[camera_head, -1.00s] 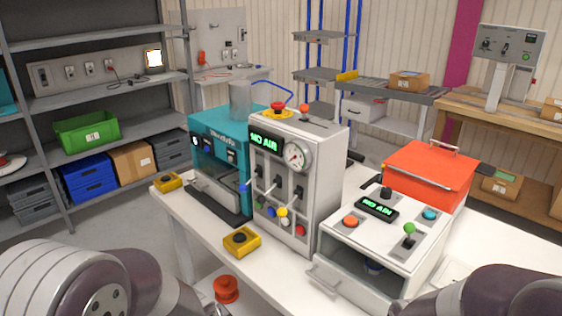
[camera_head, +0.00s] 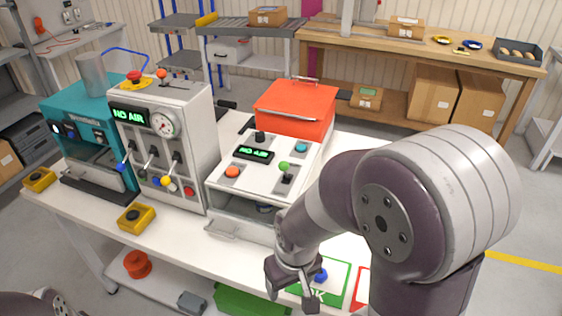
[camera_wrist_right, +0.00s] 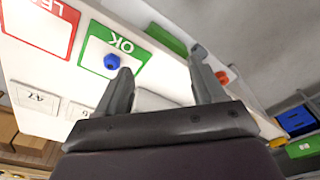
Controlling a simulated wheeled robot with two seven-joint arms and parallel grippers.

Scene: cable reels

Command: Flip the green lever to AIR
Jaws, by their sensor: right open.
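The green lever (camera_head: 284,166), a green ball on a dark stem, stands on the top panel of the low white box (camera_head: 233,188). The small display (camera_head: 253,153) beside it reads NO AIR in green. My right gripper (camera_head: 290,297) is open and empty, low in front of the white box, well short of the lever and near the green-edged OK mat. In the right wrist view, its two fingers (camera_wrist_right: 161,60) are apart with nothing between them. The lever is not seen in that view. My left gripper is not in view.
An orange knob (camera_head: 232,172) and a teal knob (camera_head: 301,146) share the panel. A tall grey machine (camera_head: 192,110), also reading NO AIR, stands left. A red case (camera_head: 296,108) is behind.

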